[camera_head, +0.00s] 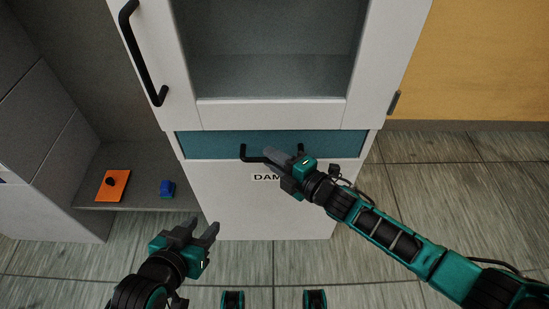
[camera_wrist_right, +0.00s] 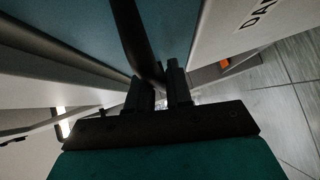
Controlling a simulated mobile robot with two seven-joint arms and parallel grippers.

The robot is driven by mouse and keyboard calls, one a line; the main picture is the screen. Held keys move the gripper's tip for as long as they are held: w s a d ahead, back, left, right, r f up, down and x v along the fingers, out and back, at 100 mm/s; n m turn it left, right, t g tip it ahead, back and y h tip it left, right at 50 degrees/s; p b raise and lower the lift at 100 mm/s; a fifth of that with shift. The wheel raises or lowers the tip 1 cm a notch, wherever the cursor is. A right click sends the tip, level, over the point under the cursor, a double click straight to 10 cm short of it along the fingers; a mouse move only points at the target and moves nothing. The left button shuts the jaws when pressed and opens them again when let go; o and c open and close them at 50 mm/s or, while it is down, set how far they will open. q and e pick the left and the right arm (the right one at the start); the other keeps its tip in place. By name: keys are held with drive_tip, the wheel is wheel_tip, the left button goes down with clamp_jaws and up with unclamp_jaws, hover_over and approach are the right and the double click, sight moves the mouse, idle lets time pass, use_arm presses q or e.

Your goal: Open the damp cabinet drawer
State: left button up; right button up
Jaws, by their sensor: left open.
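The damp cabinet (camera_head: 230,205) is white, with a label starting "DAM" on its lower front, partly covered by my right gripper. Its drawer (camera_head: 215,145) has a teal front that looks flush with the cabinet. The drawer's black bar handle (camera_head: 250,157) is partly hidden behind my right gripper (camera_head: 271,157). In the right wrist view, the handle (camera_wrist_right: 132,35) runs down between the close-set fingers of my right gripper (camera_wrist_right: 160,92), which look shut on it. My left gripper (camera_head: 205,229) is open and empty, low in front of the cabinet and apart from it.
Above the drawer is a glass-windowed door (camera_head: 275,75) with a tall black handle (camera_head: 140,60). A grey shelf (camera_head: 135,185) at left holds an orange item (camera_head: 113,188) and a blue item (camera_head: 167,189). Tiled floor (camera_head: 450,190) lies clear at right.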

clamp_jaws()
use_arm(q)
drive_tip(key=shift+s+f, duration=0.1)
drive_tip(key=shift+s, duration=0.05)
